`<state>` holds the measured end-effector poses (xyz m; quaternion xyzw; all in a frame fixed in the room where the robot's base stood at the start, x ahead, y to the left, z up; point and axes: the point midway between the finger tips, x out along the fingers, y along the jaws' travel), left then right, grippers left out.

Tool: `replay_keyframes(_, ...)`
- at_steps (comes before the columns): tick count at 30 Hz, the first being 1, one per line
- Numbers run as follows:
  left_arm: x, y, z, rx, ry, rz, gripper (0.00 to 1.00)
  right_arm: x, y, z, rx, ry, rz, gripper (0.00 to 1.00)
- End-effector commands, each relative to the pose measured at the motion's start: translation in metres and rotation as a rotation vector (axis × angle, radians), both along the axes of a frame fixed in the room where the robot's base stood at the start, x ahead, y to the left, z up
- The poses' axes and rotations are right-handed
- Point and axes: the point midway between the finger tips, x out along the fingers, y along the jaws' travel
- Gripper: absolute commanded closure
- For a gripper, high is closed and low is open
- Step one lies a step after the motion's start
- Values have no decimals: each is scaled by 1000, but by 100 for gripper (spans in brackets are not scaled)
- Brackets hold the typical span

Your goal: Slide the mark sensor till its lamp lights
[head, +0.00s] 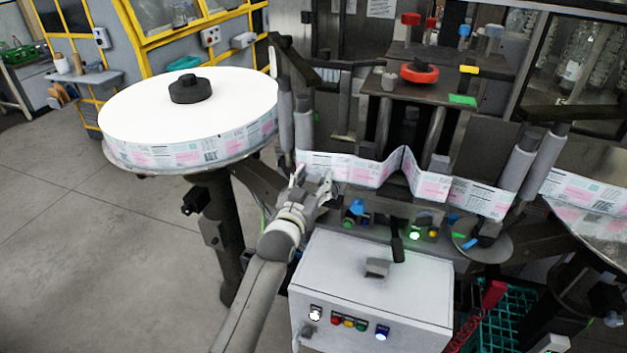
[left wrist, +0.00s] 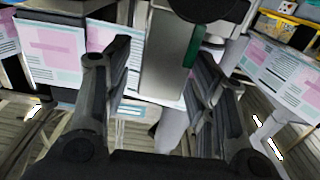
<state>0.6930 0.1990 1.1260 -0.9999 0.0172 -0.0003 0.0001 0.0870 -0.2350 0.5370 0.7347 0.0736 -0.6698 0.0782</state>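My left gripper (head: 318,184) is at the left part of the label web (head: 375,170), in front of the machine. In the left wrist view its two fingers (left wrist: 162,65) are apart, one on each side of a grey block (left wrist: 165,55) with a green strip on its side. This block looks like the mark sensor; I cannot tell whether the fingers touch it. In the head view the gripper hides that spot. I cannot make out a lamp on the block. My right gripper is in neither view.
A large white label reel (head: 150,112) stands at the left. A white control box (head: 370,290) with buttons is below the web. A green light (head: 414,235) glows on the machine front. Rollers (head: 522,160) stand at the right. The floor (head: 80,250) at left is clear.

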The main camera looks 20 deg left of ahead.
Motion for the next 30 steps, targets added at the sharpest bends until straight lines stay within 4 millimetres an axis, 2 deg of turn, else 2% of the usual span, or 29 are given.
replay_keyframes(1,0,0,0,0,0,0,55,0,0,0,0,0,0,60)
replay_keyframes(12,0,0,0,0,0,0,100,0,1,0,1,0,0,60)
replay_keyframes(26,0,-7,0,0,1,0,100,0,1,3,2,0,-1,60)
replay_keyframes(27,0,-7,0,0,1,0,68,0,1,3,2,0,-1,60)
replay_keyframes(30,0,-6,0,0,1,0,55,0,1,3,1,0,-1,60)
